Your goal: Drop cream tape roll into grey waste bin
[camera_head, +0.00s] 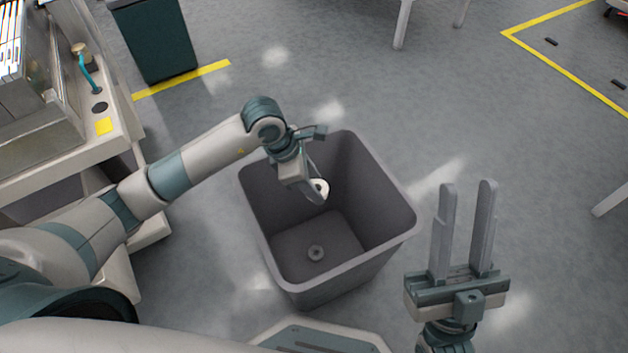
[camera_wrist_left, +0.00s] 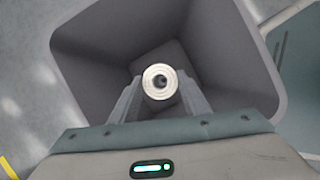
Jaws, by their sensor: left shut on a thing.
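The cream tape roll (camera_head: 320,187) is between the fingers of my left gripper (camera_head: 316,190), which is shut on it. The roll also shows end-on in the left wrist view (camera_wrist_left: 160,81), with the fingers on either side. The grey waste bin (camera_head: 398,222) stands on the floor, open at the top. My left gripper holds the roll over the bin's opening; the bin's inside shows around it in the left wrist view (camera_wrist_left: 232,50). My right gripper (camera_head: 467,188) is open and empty, to the right of the bin.
A small grey ring (camera_head: 316,253) lies on the bin floor. A beige trolley (camera_head: 75,150) stands at the left, with a dark green bin (camera_head: 155,42) behind it. Yellow lines mark the floor. The floor behind the grey bin is clear.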

